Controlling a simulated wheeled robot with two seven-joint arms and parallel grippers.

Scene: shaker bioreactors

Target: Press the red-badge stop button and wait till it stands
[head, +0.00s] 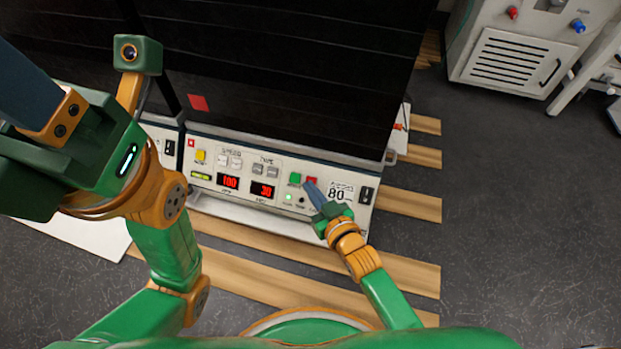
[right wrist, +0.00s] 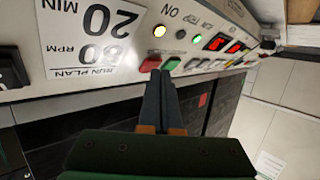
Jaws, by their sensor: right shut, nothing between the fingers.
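The shaker unit with the red badge (head: 198,103) on its dark housing stands ahead of me. Its white front panel carries a red button (head: 311,181) beside a green button (head: 295,178). Red displays (head: 229,181) are lit, and so is a green lamp (head: 288,197). My right gripper (head: 312,190) is shut and empty, its tips at the red button. In the right wrist view the tips (right wrist: 156,75) are close beside the red button (right wrist: 171,62); contact cannot be told. My left gripper (head: 30,85) is raised at the upper left, with only one finger clearly visible.
Another unit's panel (head: 165,140) adjoins on the left, partly behind my left arm. A black rocker switch (head: 366,194) sits at the panel's right end. Wooden slats (head: 410,205) lie under the unit. A white machine (head: 520,45) stands at the back right; dark floor between is clear.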

